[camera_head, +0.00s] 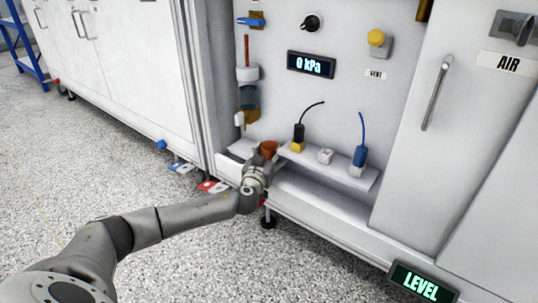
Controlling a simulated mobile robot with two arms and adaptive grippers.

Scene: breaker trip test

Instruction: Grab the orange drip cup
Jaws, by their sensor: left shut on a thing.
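The orange drip cup (268,148) is a small, dark orange cup at the left end of the white shelf on the cabinet panel. My left gripper (262,159) reaches it from the front left and is shut on it. The fingers and wrist hide the cup's lower part. I cannot tell whether the cup still touches the shelf. My right gripper is not in view.
The white shelf (328,168) holds a black plug (298,134) and a blue plug (360,155). A filter unit (248,92) hangs above left. Displays read "0 kPa" (311,65) and "LEVEL" (422,284). The speckled floor (190,262) is open in front.

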